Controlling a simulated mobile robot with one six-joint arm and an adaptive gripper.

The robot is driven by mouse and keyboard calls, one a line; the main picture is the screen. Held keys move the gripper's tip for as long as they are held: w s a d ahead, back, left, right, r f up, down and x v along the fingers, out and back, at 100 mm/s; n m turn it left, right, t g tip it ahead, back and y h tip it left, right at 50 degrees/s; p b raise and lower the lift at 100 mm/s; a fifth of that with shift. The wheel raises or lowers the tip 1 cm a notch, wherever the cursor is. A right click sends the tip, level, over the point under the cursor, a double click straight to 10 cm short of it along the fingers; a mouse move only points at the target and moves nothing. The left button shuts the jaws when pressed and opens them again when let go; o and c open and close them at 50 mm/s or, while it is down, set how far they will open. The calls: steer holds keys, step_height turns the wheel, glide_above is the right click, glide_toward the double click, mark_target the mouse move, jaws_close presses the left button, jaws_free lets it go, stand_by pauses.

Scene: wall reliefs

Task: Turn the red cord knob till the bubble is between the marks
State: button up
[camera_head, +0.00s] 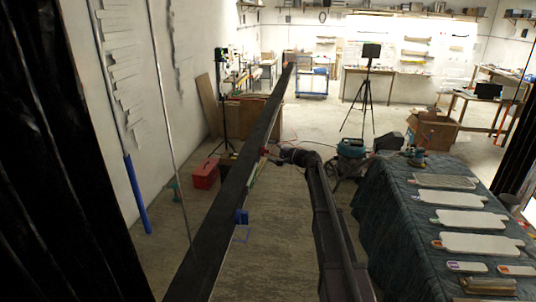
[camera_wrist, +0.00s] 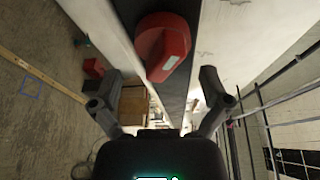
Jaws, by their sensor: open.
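The red knob (camera_wrist: 163,45) shows in the wrist view, mounted on a dark strip (camera_wrist: 185,15), with a raised grip bar across its face. My gripper (camera_wrist: 156,92) is open and empty, its two fingers spread below the knob in the picture. The fingers look apart from the knob. In the head view my gripper (camera_head: 275,157) is small and dark beside the long dark beam (camera_head: 245,165); I cannot make out the knob there. I cannot make out the bubble or its marks in either view.
A red box (camera_head: 205,173) stands on the floor at left. A cloth-covered table (camera_head: 385,205) with several white boards stands at right. A tripod (camera_head: 368,90) and a cardboard box (camera_head: 432,128) stand farther back.

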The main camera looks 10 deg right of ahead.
steer(key=s+d+f+n+y+b, duration=0.4)
steer(key=s+d+n+b, duration=0.3)
steer(key=n, duration=0.8)
steer(key=d+y+b, duration=0.1)
steer(key=d+b, duration=0.2)
steer(key=shift+s+y+b, duration=0.3)
steer(key=shift+s+b, duration=0.05)
steer(key=p+x, duration=0.2)
steer(key=x, duration=0.4)
steer(key=p+x, duration=0.2)
steer(key=x, duration=0.5)
steer(key=shift+w+a+f+p, duration=0.1)
steer(key=shift+w+a+p, duration=0.05)
steer(key=shift+a+p, duration=0.2)
steer(key=c, duration=1.2)
